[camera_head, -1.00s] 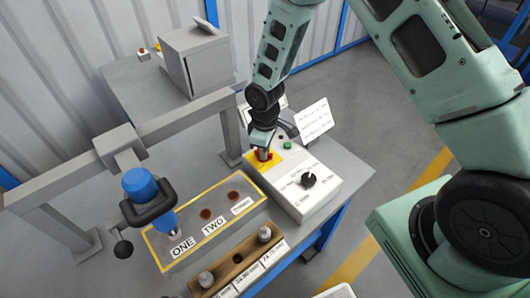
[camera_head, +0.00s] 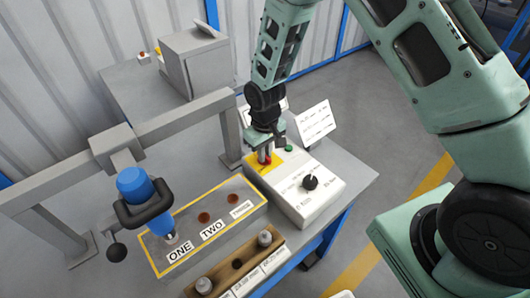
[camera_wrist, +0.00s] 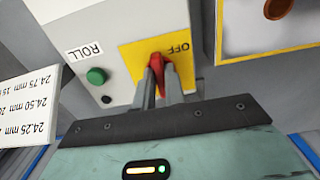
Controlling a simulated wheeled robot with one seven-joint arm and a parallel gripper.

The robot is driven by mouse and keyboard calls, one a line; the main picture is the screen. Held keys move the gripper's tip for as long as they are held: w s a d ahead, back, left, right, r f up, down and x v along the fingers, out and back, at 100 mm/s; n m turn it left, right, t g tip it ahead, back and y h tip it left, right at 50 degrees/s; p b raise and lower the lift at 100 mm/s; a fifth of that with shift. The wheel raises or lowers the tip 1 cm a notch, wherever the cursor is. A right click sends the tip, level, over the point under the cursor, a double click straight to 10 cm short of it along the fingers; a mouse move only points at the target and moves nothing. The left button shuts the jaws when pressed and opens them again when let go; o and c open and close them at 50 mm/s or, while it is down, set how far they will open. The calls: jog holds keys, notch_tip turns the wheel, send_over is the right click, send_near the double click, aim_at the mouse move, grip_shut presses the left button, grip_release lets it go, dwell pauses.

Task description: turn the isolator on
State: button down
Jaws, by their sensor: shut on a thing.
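The isolator is a red handle (camera_wrist: 161,66) on a yellow plate (camera_wrist: 133,60) marked OFF, on a pale control box (camera_head: 311,203). In the head view the red handle (camera_head: 267,160) shows only in part below my gripper (camera_head: 264,156). In the wrist view my gripper (camera_wrist: 160,88) has its two fingers on either side of the handle, shut on it. The handle's pointing direction is partly hidden by the fingers.
The control box also has a green button (camera_wrist: 96,76) and a black knob (camera_head: 310,182). A grey block with yellow edging (camera_head: 208,240) and a blue tool (camera_head: 136,184) stand to the left. A white card (camera_head: 315,122) stands behind the box.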

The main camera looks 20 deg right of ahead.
jog(key=shift+w, duration=0.1)
jog(key=c, duration=1.5)
grip_release()
jog(key=shift+o, duration=0.2)
jog(key=shift+r, duration=0.1)
notch_tip(320, 180, up, 17)
jog(key=b, duration=0.2)
jog(key=shift+r, duration=0.15)
